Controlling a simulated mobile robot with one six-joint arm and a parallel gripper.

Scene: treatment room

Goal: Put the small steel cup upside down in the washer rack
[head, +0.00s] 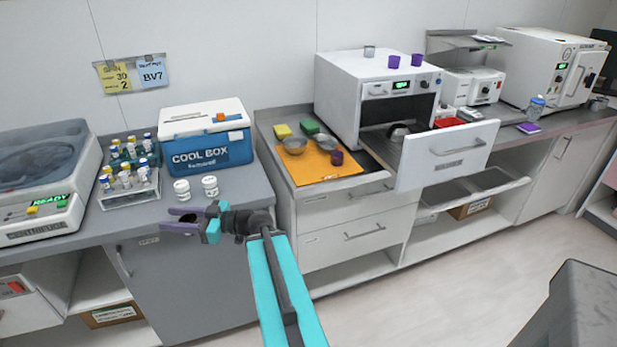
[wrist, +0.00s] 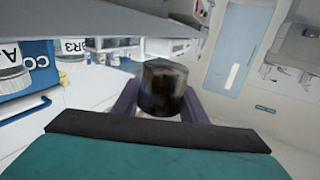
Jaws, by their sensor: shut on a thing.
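My gripper (head: 178,221), with purple fingers, is shut on a small dark metallic cup, held out in front of the grey counter. In the wrist view the small steel cup (wrist: 163,88) stands between the purple fingers (wrist: 160,112); I cannot tell which end is its mouth. The washer (head: 345,85) is a white box at the middle right with its front drawer (head: 445,155) pulled out. The rack inside is mostly hidden by the drawer front.
Cups stand on the washer top. White jars (head: 210,186), a cool box (head: 207,145) and vial racks (head: 130,187) stand near my gripper. The open drawer juts past the counter edge.

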